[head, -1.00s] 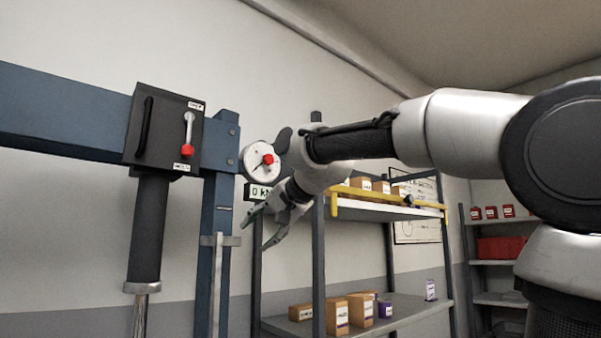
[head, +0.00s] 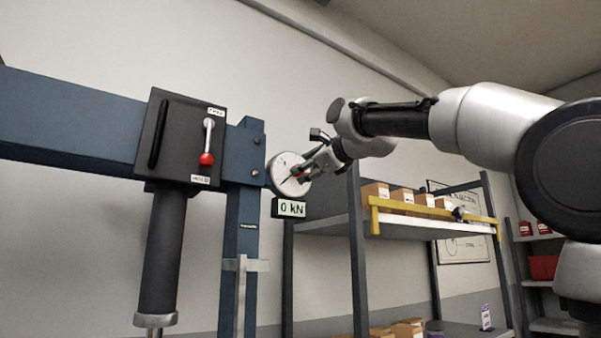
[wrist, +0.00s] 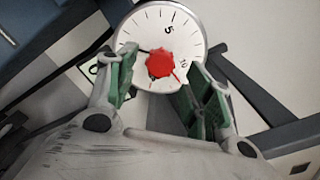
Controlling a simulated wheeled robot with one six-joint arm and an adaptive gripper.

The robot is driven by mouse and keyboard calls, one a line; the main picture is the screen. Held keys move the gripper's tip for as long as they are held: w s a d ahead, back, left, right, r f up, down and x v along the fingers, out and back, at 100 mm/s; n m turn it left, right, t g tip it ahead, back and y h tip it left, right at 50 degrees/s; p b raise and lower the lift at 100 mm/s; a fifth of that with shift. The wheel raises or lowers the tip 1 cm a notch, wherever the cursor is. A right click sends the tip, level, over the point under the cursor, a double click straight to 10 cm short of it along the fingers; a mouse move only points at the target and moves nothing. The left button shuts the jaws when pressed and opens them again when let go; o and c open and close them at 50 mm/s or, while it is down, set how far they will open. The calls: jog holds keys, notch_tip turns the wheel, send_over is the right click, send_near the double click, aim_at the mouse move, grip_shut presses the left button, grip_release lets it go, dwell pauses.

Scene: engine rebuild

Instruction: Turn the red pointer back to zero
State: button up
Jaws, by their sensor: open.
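The round white gauge (head: 281,163) is mounted on the blue press frame, and its dial also shows in the wrist view (wrist: 172,22). A red knob (wrist: 160,63) sits at the dial's centre. A thin red pointer (wrist: 177,74) runs from it to near the 10 mark, and a dark needle points left. My gripper (head: 303,172) is at the gauge face. In the wrist view its green-padded fingers (wrist: 160,80) are apart, one on each side of the knob, with a gap to it. In the head view the gripper partly hides the knob.
A black valve box (head: 181,138) with a red-tipped lever (head: 207,158) is on the press frame (head: 244,200) to the left. A shelf rack with boxes and a yellow bar (head: 415,208) stands right.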

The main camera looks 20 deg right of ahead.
jog(key=x, duration=0.4)
jog(key=shift+w, duration=0.1)
jog(key=c, duration=1)
